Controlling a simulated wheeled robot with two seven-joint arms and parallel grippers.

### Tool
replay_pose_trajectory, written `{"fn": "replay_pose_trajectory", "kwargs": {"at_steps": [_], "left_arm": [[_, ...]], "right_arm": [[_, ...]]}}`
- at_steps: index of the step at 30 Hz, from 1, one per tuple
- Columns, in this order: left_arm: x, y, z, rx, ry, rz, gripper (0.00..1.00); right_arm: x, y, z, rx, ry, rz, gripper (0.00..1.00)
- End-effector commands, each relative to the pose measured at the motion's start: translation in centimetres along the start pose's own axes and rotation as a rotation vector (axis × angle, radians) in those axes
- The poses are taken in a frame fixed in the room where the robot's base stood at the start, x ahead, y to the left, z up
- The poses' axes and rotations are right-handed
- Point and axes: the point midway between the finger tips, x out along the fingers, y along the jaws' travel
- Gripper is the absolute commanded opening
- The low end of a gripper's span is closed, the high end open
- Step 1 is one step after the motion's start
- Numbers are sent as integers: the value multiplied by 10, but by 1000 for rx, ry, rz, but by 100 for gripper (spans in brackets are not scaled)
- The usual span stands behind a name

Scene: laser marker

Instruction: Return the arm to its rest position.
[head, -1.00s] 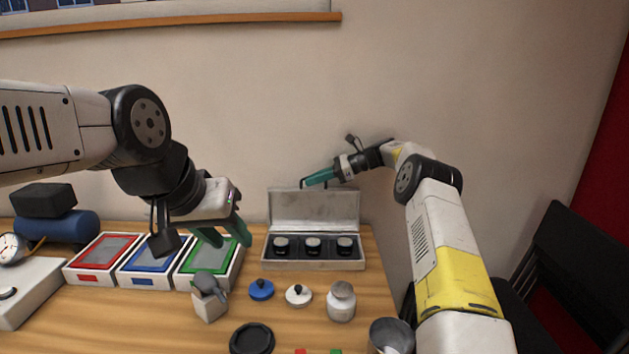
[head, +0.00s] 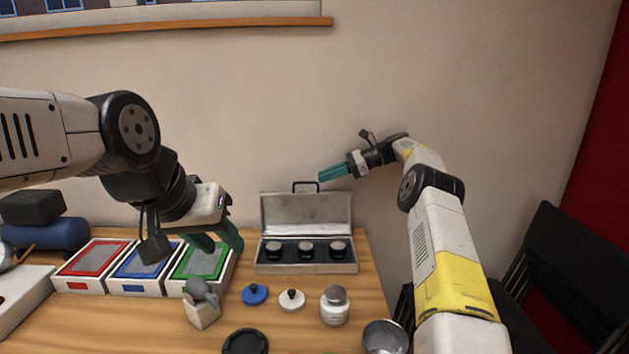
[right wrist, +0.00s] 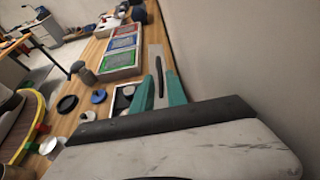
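My right arm reaches in from the right of the head view, and its teal gripper (head: 333,173) is in the air by the wall, above the right part of the open metal case (head: 305,268). In the right wrist view the two teal fingers (right wrist: 160,93) stand apart with nothing held between them. My left gripper (head: 218,240) is in front of the green-framed tray (head: 185,282). Its green fingers are apart, and I see nothing held in them.
Red (head: 80,285) and blue (head: 132,287) framed trays stand left. In front are a grey-topped block (head: 203,312), a blue lid (head: 254,294), a white lid (head: 291,299), a jar (head: 334,310) and a metal cup (head: 383,338). Black chairs (head: 560,270) stand right.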

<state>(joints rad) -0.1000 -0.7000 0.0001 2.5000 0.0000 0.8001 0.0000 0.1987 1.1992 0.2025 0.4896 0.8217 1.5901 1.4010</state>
Motion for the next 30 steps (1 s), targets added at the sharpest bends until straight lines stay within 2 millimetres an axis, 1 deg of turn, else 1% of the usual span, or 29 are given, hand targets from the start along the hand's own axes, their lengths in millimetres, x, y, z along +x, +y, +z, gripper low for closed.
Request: {"fn": "replay_pose_trajectory", "kwargs": {"at_steps": [3,11,14,17,20,22,26,30], "left_arm": [[0,0,0,0,0,0,36],[0,0,0,0,0,0,36],[0,0,0,0,0,0,36],[0,0,0,0,0,0,36],[0,0,0,0,0,0,36],[0,0,0,0,0,0,36],[0,0,0,0,0,0,36],[0,0,0,0,0,0,36]], "right_arm": [[-6,0,0,-1,0,0,18],[-7,0,0,0,0,0,18],[-8,1,4,-9,7,0,18],[-9,4,16,-44,33,-2,18],[-12,12,37,-112,86,-2,18],[-16,21,54,-178,135,-2,18],[-23,43,81,-300,231,3,18],[-33,73,107,-439,333,13,18]]}}
